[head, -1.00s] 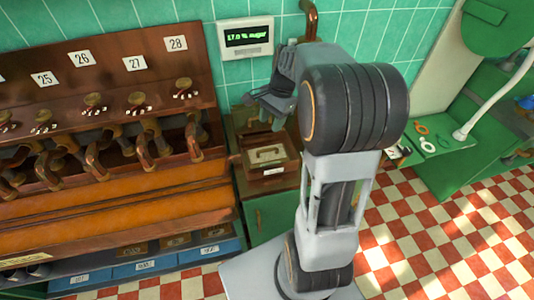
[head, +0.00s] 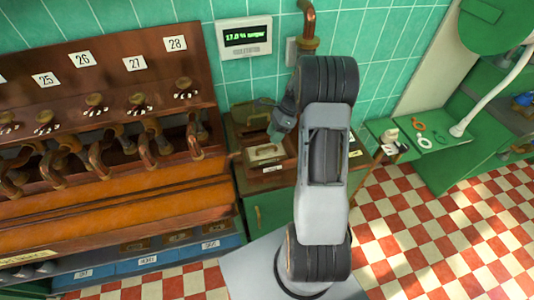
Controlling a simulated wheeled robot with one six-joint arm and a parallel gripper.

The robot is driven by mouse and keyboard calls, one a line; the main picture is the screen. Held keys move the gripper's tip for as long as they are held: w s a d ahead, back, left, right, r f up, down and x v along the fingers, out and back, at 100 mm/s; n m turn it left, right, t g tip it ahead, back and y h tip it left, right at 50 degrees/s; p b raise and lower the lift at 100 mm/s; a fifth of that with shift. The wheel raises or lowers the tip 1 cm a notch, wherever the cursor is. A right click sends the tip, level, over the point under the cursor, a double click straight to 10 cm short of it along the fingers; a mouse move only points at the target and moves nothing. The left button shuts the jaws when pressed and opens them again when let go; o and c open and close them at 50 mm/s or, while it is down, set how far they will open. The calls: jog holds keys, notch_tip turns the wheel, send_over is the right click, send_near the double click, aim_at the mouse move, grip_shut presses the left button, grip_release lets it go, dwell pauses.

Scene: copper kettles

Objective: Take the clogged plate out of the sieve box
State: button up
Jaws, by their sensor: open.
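The sieve box appears to be the small brown wooden box (head: 273,171) on the green cabinet, left of my arm. Inside its top sits a pale plate with a handle (head: 264,153); whether it is clogged cannot be seen. My gripper (head: 276,136) is just above the box's right back part, pointing down, open. Its fingers are small in the picture, and I cannot tell whether they touch the plate's handle.
A wooden rack with numbered taps (head: 110,90) stands close on the left. A sugar display (head: 245,37) hangs on the tiled wall behind. A copper pipe (head: 308,25) is behind my arm. A green bench with rings (head: 425,135) is at right.

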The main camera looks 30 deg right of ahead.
aim_at(267, 152)
jog(key=shift+p+x, duration=0.85)
jog(key=shift+x, duration=2)
jog(key=shift+a, duration=0.1)
jog(key=shift+c, duration=0.4)
jog(key=shift+r, duration=0.1)
grip_shut()
